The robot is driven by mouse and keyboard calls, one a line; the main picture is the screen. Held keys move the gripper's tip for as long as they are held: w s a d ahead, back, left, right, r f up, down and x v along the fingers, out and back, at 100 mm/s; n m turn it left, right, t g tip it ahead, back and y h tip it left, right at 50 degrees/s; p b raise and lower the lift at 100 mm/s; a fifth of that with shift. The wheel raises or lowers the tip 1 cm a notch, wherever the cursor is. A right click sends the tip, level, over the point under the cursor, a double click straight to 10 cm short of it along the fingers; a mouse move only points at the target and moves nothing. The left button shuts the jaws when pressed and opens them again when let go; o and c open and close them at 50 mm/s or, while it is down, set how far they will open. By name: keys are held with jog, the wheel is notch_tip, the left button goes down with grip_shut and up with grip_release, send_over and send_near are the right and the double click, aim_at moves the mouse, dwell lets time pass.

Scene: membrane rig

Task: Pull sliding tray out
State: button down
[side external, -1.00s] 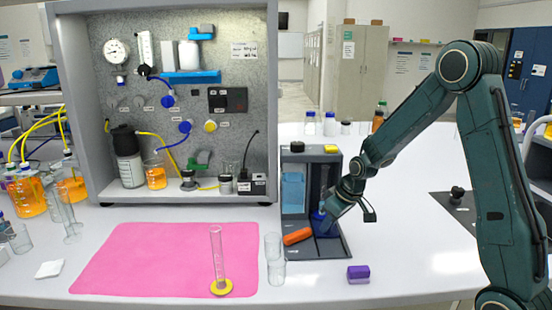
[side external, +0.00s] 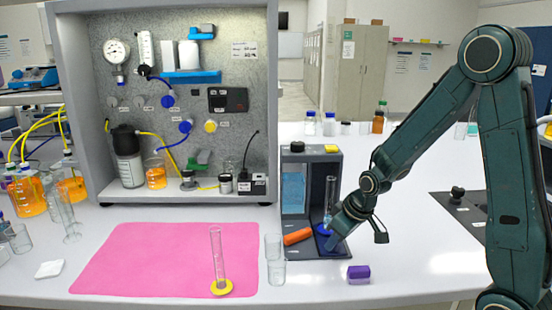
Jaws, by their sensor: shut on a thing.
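The dark grey stand (side external: 311,152) is in the middle of the side external view, with a light blue panel (side external: 293,190) on its left. The blue sliding tray (side external: 323,229) shows low at its right bay, partly out at the front. A clear cylinder (side external: 330,195) stands upright at the tray. My gripper (side external: 335,236) is at the tray's front right and is shut on its blue front part. The fingers cover most of that part, so the exact grip is hidden.
An orange piece (side external: 297,236) lies on the stand's base to the left. Clear beakers (side external: 275,272), a purple block (side external: 358,272) and a pink mat (side external: 150,260) with a yellow-footed cylinder (side external: 217,265) are in front. The grey rig cabinet (side external: 272,100) stands at left.

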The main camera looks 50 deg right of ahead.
jog(key=shift+s+a, duration=0.15)
jog(key=shift+a, duration=0.05)
jog(key=c, duration=1.2)
grip_release()
jog(key=shift+r, duration=0.1)
jog(key=v, duration=1.3)
jog(key=shift+r, duration=0.35)
jog(key=shift+s, duration=0.1)
jog(key=s+a+r, duration=0.3)
jog(key=s+a, duration=0.1)
jog(key=s, duration=0.2)
jog(key=s+a+r+t, duration=0.1)
jog(key=s+a+r, duration=0.1)
jog(key=s+a, duration=0.2)
jog(key=shift+s+a+r, duration=0.3)
jog(key=shift+s+r, duration=0.1)
jog(key=shift+s, duration=1.1)
